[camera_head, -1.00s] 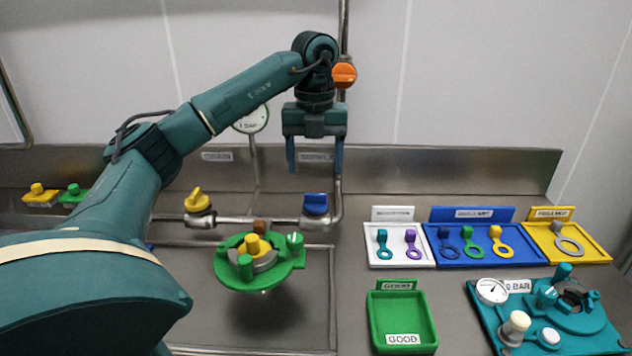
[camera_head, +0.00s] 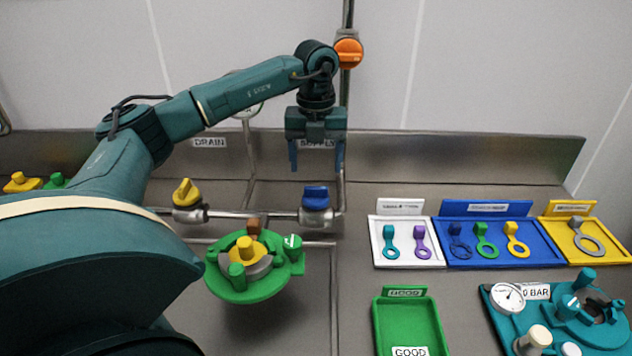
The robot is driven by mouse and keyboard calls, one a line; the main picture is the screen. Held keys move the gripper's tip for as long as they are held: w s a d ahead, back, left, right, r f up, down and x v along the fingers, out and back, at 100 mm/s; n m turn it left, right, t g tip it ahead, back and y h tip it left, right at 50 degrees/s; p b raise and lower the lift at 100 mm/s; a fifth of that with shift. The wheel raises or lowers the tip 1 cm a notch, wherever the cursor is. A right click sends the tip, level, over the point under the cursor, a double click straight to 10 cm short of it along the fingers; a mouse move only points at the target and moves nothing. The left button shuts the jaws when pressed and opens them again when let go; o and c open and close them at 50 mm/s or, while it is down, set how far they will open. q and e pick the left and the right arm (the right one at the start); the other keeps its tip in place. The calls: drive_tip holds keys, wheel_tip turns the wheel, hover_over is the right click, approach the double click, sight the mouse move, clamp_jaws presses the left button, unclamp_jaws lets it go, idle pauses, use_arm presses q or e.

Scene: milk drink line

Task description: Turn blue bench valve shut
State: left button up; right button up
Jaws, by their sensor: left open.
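The blue bench valve (camera_head: 316,199) sits on the horizontal steel pipe at the back of the bench, below the partly hidden SUPPLY label. Its blue handle appears to lie along the pipe, left to right. My left gripper (camera_head: 317,165) points straight down above the blue valve, with its two blue fingers apart and nothing between them. The fingertips look a little above the handle and do not appear to touch it. My right gripper is not in view.
A yellow valve (camera_head: 187,195) sits on the same pipe to the left. An orange valve (camera_head: 348,53) is on the vertical pipe behind my wrist. A green round fixture (camera_head: 290,268) stands in front. Trays with keys (camera_head: 378,263) and a green GOOD tray (camera_head: 378,318) lie right.

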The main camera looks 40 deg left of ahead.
sight(316, 187)
use_arm(q)
wheel_tip(316, 187, down, 6)
drive_tip(key=shift+f, duration=0.1)
idle(0.4)
drive_tip(key=c, duration=1)
